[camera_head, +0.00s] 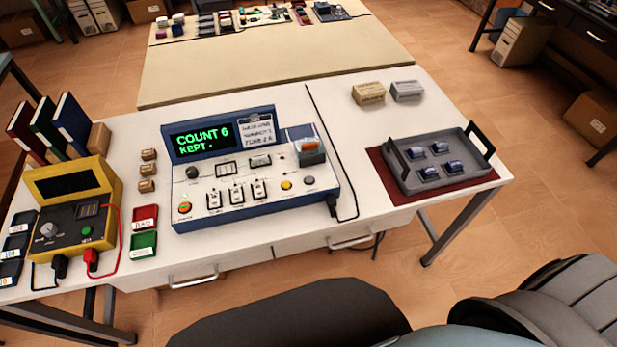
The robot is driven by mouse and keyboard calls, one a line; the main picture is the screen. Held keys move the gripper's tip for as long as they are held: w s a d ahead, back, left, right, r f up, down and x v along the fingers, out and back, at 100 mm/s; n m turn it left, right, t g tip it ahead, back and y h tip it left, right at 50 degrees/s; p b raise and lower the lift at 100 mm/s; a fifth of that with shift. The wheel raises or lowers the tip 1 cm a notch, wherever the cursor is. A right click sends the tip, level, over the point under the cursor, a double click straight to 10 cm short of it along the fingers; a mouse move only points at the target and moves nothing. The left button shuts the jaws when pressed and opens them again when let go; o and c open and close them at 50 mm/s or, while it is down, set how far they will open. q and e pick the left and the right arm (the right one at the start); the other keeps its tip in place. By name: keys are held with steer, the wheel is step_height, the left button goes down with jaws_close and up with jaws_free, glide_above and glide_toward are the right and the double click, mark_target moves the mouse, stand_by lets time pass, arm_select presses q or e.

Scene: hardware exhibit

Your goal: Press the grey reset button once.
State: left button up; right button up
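A blue and white control console (245,170) stands on the white table. Its screen (203,140) reads "COUNT 6" and "KEPT" in green. A small round grey button (309,180) sits at the right of its front panel, beside a yellow button (286,185). I take the grey one as the reset button; its label is too small to read. An orange-red button (184,207) is at the panel's left and a dark knob (193,172) is above it. Nothing touches the grey button. Neither of my grippers shows in the head view.
A yellow meter (100,200) with red and black leads stands left of the console, near small red (145,217) and green trays (143,244). A grey handled tray (460,175) with several blue parts is at the right. Dark rounded shapes fill the bottom edge.

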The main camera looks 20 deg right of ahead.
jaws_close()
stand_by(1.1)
